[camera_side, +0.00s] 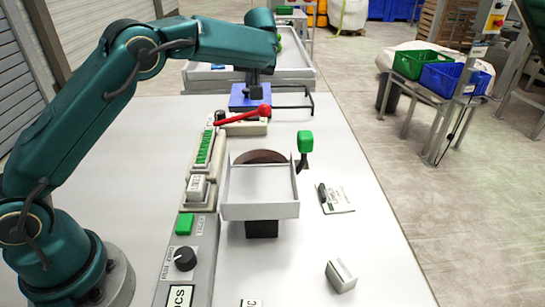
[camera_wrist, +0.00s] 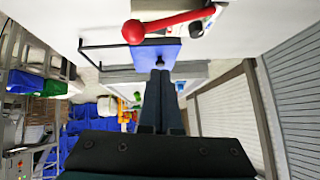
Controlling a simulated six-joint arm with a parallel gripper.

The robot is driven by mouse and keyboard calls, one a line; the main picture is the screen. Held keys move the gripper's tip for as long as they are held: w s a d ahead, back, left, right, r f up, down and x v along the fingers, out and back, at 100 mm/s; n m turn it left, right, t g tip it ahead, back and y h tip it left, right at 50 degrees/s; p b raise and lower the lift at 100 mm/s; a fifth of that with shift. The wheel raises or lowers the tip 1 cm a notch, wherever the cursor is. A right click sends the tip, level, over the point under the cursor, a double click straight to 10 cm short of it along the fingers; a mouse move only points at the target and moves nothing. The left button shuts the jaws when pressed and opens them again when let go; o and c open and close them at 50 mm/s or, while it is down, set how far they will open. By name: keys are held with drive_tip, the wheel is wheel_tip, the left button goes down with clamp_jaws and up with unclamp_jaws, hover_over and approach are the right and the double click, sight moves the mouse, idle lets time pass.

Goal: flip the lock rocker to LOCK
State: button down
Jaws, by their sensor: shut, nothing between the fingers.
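My gripper (camera_side: 254,86) is at the far end of the table, pointing down at a blue block or plate (camera_side: 238,95). It is shut and empty. In the wrist view, my fingers (camera_wrist: 160,78) lie close together and their tips overlap the blue plate (camera_wrist: 140,55); whether they touch it I cannot tell. A white rocker-like switch (camera_side: 197,187) sits in a pale housing on the left control strip, well nearer the camera than my gripper. Its lettering is too small to read, so I cannot tell its position. The wrist view does not clearly show it.
A red lever (camera_side: 240,115) with a ball end lies just in front of the blue plate, beside a thin black frame (camera_side: 311,100). The strip also carries a green button (camera_side: 184,224) and a black knob (camera_side: 185,258). A grey tray (camera_side: 260,211) and green-topped handle (camera_side: 305,142) stand right.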

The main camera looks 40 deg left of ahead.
hover_over(247, 122)
drive_tip(key=shift+w+d+f, duration=0.1)
drive_tip(key=shift+f, duration=1.05)
drive_tip(key=shift+w+d+f, duration=0.1)
drive_tip(key=shift+w+f, duration=0.05)
drive_tip(key=shift+f, duration=1)
drive_tip(key=shift+w+d+f, duration=0.1)
drive_tip(key=shift+f, duration=1.05)
drive_tip(key=shift+s+a+f, duration=0.1)
drive_tip(key=shift+f, duration=0.9)
drive_tip(key=shift+s+a+f, duration=0.1)
drive_tip(key=shift+f, duration=0.85)
drive_tip(key=shift+a, duration=0.15)
drive_tip(key=shift+a+f, duration=0.1)
drive_tip(key=shift+s+f+n+t, duration=0.1)
drive_tip(key=shift+f+n+t, duration=0.1)
drive_tip(key=shift+n+t, duration=0.1)
